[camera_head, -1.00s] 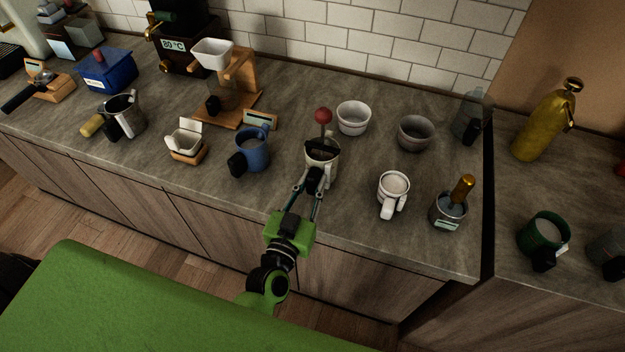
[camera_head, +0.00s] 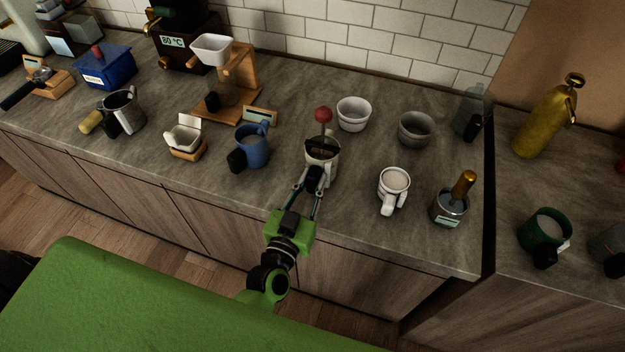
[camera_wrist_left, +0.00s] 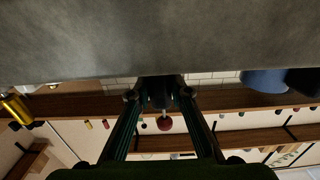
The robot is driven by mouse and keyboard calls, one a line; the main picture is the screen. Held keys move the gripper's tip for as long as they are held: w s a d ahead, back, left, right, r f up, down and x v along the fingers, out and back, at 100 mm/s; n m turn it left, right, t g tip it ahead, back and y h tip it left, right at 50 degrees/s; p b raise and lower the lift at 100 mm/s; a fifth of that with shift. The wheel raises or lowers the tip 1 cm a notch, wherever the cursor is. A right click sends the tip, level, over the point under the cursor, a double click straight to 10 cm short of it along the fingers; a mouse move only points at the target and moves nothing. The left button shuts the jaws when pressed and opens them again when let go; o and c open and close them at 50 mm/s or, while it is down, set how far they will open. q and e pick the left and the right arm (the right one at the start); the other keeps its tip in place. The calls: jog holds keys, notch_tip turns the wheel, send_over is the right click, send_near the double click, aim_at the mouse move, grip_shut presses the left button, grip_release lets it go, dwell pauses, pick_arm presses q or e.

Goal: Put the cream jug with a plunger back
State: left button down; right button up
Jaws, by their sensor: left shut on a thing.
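The cream jug (camera_head: 330,163) is at the counter's front middle, with a plunger (camera_head: 323,115) sticking up from it, topped by a red knob. My left gripper (camera_head: 316,180) reaches in from the front and is shut on the jug's near side, by its handle. Whether the jug's base touches the counter is hard to tell. In the left wrist view, the fingers (camera_wrist_left: 163,98) close on a dark part, and the red knob (camera_wrist_left: 164,124) shows beyond them; the jug's body is mostly hidden. My right gripper is not in view.
A blue mug (camera_head: 254,149) stands left of the jug, and a white cup (camera_head: 394,181) stands to its right. A grey pot with a gold handle (camera_head: 450,208) is farther right. Two bowls (camera_head: 354,114) (camera_head: 416,128) stand behind. Bare counter lies between the jug and white cup.

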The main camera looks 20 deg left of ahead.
pick_arm(q)
jog(key=shift+f, duration=0.1)
jog(key=c, duration=1.8)
grip_release()
jog(key=shift+f, duration=0.1)
jog(key=shift+s, duration=0.1)
jog(key=s, duration=1.2)
jog(key=shift+a, duration=0.2)
